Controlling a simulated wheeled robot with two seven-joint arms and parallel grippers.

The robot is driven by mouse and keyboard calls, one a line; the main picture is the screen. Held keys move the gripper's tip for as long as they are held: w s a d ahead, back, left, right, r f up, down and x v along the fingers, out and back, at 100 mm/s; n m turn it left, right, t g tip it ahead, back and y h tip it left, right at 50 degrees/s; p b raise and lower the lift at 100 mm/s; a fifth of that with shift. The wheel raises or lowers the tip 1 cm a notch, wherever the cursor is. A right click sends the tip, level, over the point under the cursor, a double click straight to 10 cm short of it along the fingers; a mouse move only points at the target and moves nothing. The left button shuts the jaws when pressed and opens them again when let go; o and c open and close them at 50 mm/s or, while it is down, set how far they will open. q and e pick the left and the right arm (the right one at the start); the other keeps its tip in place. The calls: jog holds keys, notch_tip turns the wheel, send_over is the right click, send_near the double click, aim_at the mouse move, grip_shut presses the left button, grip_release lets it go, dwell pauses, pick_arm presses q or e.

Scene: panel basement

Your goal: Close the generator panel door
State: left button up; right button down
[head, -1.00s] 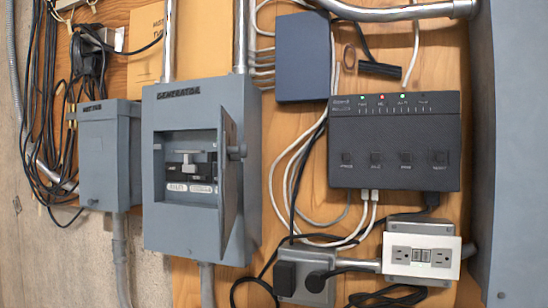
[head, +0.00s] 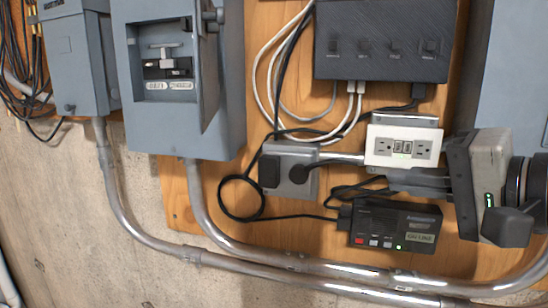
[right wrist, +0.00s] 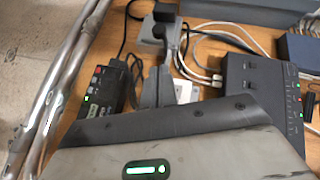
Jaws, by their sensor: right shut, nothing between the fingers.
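The grey generator panel (head: 229,125) is at the upper left of the head view, its top cut off. Its door (head: 209,72) stands open, swung out on the right side of the opening and seen nearly edge-on. A switch lever (head: 166,50) and labels show inside. My right gripper (head: 393,178) comes in from the right, below the white outlet and well to the right of the door. Its fingers are together and empty; they also show in the right wrist view (right wrist: 157,78). My left gripper is out of view.
A white outlet (head: 403,146), a grey plug box (head: 290,170) and a small black device (head: 395,226) surround my right fingers. A black control box (head: 385,45) hangs above. Loose cables and metal conduits (head: 290,262) run between and below. A smaller grey box (head: 77,65) is left of the panel.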

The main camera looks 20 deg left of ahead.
jog(key=s+a+r+n+g+y, duration=0.1)
jog(key=s+a+r+g+y, duration=0.1)
jog(key=s+r, duration=0.5)
jog(key=s+a+r+g+y, duration=0.15)
jog(key=s+r, duration=0.25)
jog(key=r, duration=0.8)
jog(key=s+p+x, duration=0.2)
jog(key=x, duration=1)
jog(key=shift+a+p, duration=0.35)
jog(key=shift+a, duration=0.2)
jog(key=shift+t, duration=0.25)
